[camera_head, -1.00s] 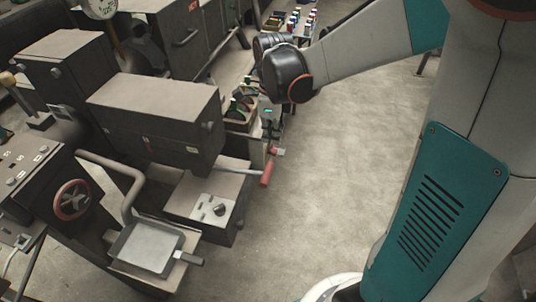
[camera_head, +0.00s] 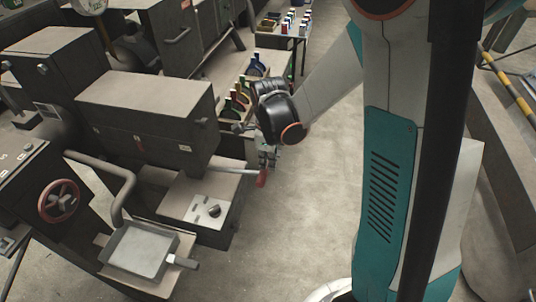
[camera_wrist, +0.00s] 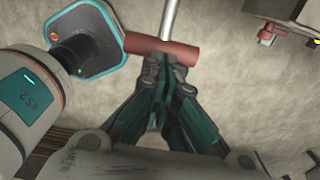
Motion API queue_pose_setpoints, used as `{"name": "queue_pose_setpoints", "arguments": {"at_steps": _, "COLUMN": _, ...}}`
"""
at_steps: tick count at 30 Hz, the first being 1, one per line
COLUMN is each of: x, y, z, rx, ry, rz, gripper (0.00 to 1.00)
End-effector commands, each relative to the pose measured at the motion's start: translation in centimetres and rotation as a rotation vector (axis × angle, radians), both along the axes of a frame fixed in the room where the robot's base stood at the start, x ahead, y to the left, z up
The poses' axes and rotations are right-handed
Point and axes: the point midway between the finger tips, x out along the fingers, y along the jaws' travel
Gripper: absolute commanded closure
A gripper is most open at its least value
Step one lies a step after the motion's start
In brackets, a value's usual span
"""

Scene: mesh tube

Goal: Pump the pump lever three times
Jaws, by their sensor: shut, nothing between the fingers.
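The pump lever is a thin metal rod with a red grip (camera_head: 262,178). In the head view it sticks out to the right from the dark machine's side, roughly level. In the wrist view the red grip (camera_wrist: 178,52) lies crosswise at the top, with the rod running away from it. My gripper (camera_wrist: 164,66) is shut and empty, its fingertips right at the near side of the red grip. I cannot tell whether they touch it. In the head view my gripper (camera_head: 268,158) is just above the grip, partly hidden by my wrist.
A dark box-shaped machine (camera_head: 145,105) stands left of the lever, with a control box (camera_head: 208,208) below it. A square metal pan (camera_head: 140,250) and a red handwheel (camera_head: 58,202) are at the lower left. Bottles (camera_head: 238,98) stand behind.

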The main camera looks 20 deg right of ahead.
Motion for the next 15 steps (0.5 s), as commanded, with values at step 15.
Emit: {"name": "queue_pose_setpoints", "arguments": {"at_steps": 15, "x": -0.01, "y": 0.01, "z": -1.50, "rx": 0.000, "ry": 0.000, "rz": 0.000, "gripper": 1.00}}
